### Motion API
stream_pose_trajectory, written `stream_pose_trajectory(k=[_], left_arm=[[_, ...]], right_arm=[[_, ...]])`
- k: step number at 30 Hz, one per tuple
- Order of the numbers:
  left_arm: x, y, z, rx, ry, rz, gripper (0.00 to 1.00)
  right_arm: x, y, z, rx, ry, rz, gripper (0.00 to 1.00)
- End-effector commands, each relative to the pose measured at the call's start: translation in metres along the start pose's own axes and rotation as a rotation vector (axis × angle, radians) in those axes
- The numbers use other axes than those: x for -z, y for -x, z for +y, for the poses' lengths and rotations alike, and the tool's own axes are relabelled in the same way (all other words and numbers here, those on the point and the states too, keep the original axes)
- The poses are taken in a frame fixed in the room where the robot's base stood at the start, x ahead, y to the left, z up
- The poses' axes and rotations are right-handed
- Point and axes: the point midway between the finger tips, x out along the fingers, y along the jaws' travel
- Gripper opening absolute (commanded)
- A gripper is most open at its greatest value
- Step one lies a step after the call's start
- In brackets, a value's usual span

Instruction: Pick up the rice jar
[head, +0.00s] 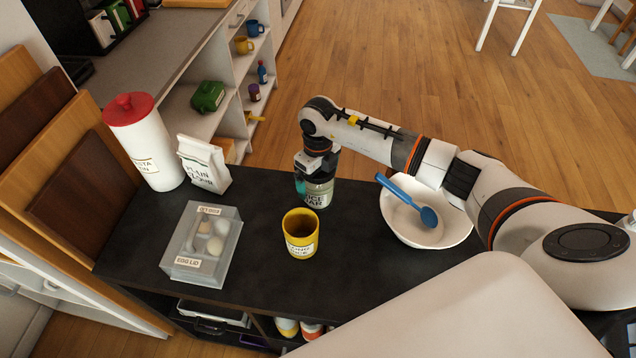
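The rice jar (318,193) stands upright on the dark counter near its far edge, with a label on which "ICE" and "AR" can be read. My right arm reaches in from the right, and its gripper (315,172) points down at the top of the jar. The gripper hides the jar's upper part. One teal fingertip shows at the jar's left side; the other finger is hidden. I cannot tell whether the fingers are closed on the jar. My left gripper is not in view.
A yellow labelled cup (300,240) stands just in front of the jar. A white bowl (440,236) with a blue spoon (408,197) is on the right. An egg box (232,255), a flour bag (203,165) and a red-lidded pasta canister (150,155) are on the left.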

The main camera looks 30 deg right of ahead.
Motion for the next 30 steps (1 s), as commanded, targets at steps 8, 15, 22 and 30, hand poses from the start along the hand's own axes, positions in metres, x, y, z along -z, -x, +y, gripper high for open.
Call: stream_pose_trajectory(k=[8,15,22,30], left_arm=[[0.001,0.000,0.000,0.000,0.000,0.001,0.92],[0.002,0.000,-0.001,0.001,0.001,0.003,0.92],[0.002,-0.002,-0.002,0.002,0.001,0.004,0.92],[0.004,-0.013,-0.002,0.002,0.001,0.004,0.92]], right_arm=[[0.000,0.001,0.000,0.000,0.000,0.000,0.62],[0.001,0.002,0.000,0.000,0.000,0.003,0.35],[0.002,0.007,0.001,-0.001,0.000,0.005,0.35],[0.002,0.053,0.001,-0.003,0.002,0.009,0.35]])
